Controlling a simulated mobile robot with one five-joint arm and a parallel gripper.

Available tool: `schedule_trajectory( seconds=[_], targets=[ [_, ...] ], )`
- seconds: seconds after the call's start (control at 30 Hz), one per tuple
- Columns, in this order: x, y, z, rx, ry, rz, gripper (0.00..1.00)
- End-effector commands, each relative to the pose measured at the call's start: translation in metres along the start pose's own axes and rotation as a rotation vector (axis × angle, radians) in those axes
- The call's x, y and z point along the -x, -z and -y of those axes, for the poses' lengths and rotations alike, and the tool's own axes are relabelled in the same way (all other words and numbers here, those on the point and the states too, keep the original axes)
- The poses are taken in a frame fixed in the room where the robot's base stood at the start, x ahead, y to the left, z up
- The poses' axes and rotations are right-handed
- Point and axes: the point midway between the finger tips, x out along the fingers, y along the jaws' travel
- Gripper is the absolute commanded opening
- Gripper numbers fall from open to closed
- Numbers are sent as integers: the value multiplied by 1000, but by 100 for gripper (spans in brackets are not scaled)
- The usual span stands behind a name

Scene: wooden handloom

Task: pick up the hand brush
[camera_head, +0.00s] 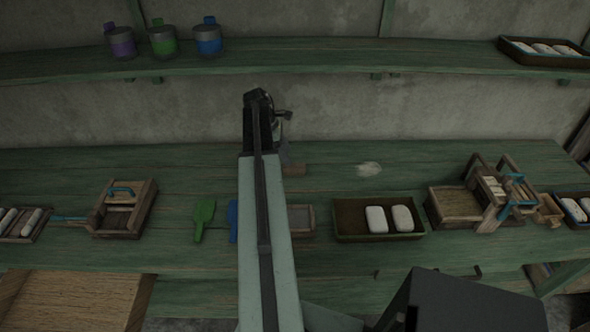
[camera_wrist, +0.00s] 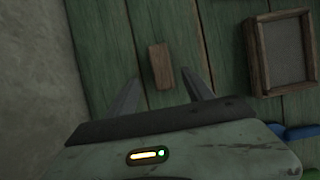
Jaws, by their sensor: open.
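My gripper (camera_wrist: 161,90) is open and empty, one finger to each side of the block's line. In the head view my arm hides part of the bench.
A wooden-framed tray (camera_wrist: 283,52) lies right of the block in the wrist view. Green (camera_head: 203,218) and blue (camera_head: 233,220) tools lie left of my arm. A dark tray (camera_head: 345,231) holds two white pieces. A shelf (camera_head: 300,58) overhangs behind; the bench behind the dark tray is mostly clear.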

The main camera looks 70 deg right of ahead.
Motion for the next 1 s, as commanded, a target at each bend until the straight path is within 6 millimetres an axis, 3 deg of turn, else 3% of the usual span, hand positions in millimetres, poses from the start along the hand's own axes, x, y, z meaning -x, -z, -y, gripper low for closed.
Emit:
schedule_trajectory(
  seconds=[0.13,0.37,0.63,0.87,1.0],
  targets=[
    [-24,2,0,-2,0,0,60],
    [-32,2,1,-2,0,-1,60],
    [-76,4,3,-4,0,-1,60],
    [-74,1,3,-4,0,-2,60],
    [-74,1,3,-4,0,-2,27]
  ],
)
